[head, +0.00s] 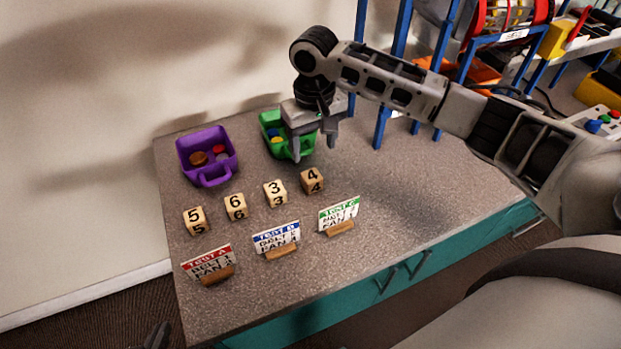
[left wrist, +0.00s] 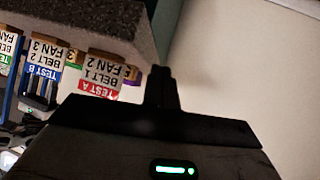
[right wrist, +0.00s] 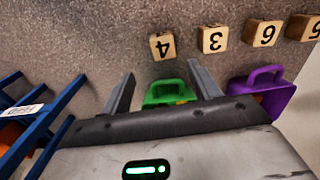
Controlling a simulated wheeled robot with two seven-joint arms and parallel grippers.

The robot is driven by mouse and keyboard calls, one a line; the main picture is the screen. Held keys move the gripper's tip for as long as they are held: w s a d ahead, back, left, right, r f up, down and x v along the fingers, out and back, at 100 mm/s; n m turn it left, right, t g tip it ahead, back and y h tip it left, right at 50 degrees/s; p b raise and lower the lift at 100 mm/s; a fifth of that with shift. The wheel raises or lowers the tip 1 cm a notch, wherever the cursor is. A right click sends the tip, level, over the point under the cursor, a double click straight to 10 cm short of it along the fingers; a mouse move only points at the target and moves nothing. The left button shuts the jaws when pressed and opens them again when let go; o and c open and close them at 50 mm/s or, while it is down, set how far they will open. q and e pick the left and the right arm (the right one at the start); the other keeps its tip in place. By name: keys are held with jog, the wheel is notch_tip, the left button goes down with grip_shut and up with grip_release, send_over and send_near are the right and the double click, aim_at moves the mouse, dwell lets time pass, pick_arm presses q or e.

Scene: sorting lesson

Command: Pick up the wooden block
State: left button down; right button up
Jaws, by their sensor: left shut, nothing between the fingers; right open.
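Several wooden number blocks stand in a row on the speckled table: block 5 (head: 195,220), block 6 (head: 235,207), block 3 (head: 275,193) and block 4 (head: 312,180). My right gripper (head: 314,142) is open and empty above the table, over the front of the green bin and behind block 4. In the right wrist view, block 4 (right wrist: 162,47) lies just beyond the gap between the open fingers (right wrist: 161,70), with block 3 (right wrist: 213,39) beside it. My left gripper (head: 157,336) shows at the bottom left, off the table; its fingers (left wrist: 160,88) are together and empty.
A purple bin (head: 208,168) and a green bin (head: 301,147) with small items stand at the back. Three cards, Test A (head: 207,263), Test B (head: 276,238) and Test C (head: 338,213), stand in front of the blocks. Blue posts (head: 393,70) rise at the right; the table's right side is clear.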

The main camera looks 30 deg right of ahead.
aim_at(312, 175)
notch_tip(312, 175, down, 4)
jog(key=shift+f, duration=0.25)
jog(key=f, duration=0.3)
jog(key=f+b, duration=0.1)
jog(key=f, duration=0.1)
jog(key=shift+s+a, duration=0.2)
jog(key=shift+a, duration=0.15)
jog(key=c, duration=1.1)
